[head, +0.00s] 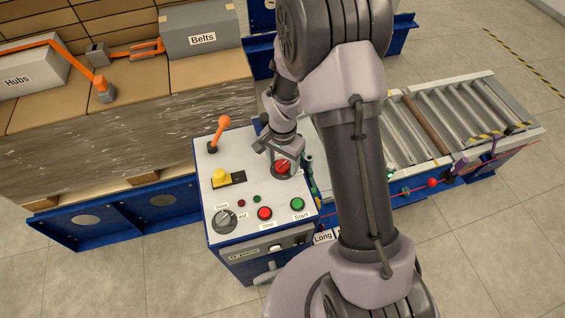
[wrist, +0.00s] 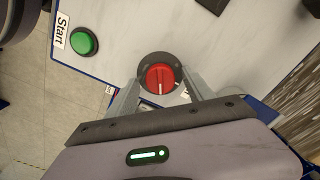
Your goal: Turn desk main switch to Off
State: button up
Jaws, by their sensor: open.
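The main switch is a red rotary knob on a dark round base (head: 283,167), at the right side of the desk's white top (head: 210,165). In the wrist view the knob (wrist: 160,78) carries a white pointer line directed toward my gripper's palm. My gripper (wrist: 163,86) is open, with one finger on each side of the knob; I cannot tell whether they touch it. In the head view my gripper (head: 281,158) is over the switch and partly covers it. The switch's labels are mostly hidden by the fingers.
The desk also carries an orange-handled lever (head: 219,134), a yellow knob (head: 220,177), a dark selector (head: 224,219), a red button (head: 264,213) and a green Start button (head: 297,204). A roller conveyor (head: 440,120) stands right, a loaded pallet (head: 120,145) left.

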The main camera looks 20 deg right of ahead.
grip_shut()
jog(key=shift+n, duration=0.3)
jog(key=n, duration=0.5)
jog(key=shift+n, duration=0.3)
jog(key=n+p, duration=0.1)
jog(key=n, duration=0.4)
jog(key=shift+n, duration=0.3)
dwell(0.5)
grip_release()
